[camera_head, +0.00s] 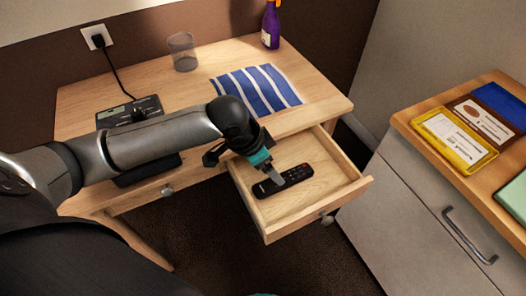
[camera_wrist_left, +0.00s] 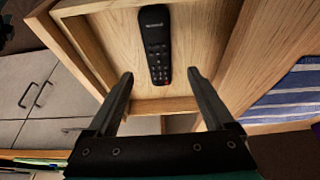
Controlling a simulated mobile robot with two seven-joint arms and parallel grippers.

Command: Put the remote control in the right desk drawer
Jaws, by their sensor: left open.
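The black remote control (camera_head: 293,178) lies flat on the floor of the pulled-out right desk drawer (camera_head: 320,210). It also shows in the left wrist view (camera_wrist_left: 156,40), lying lengthwise beyond the fingertips, with the drawer's bare wood (camera_wrist_left: 205,30) around it. My left gripper (camera_head: 274,178) reaches down over the drawer, its fingertips close to the remote. In the left wrist view its two fingers (camera_wrist_left: 159,76) are spread apart with nothing held between them. Whether the fingertips touch the remote or the drawer floor I cannot tell. My right gripper is not in view.
The desk (camera_head: 205,85) holds a striped blue cloth (camera_head: 257,90), a mesh cup (camera_head: 183,52), a purple spray bottle (camera_head: 271,25) and a black device (camera_head: 130,112) with a cord. A cabinet (camera_head: 415,210) with trays on top stands right of the drawer.

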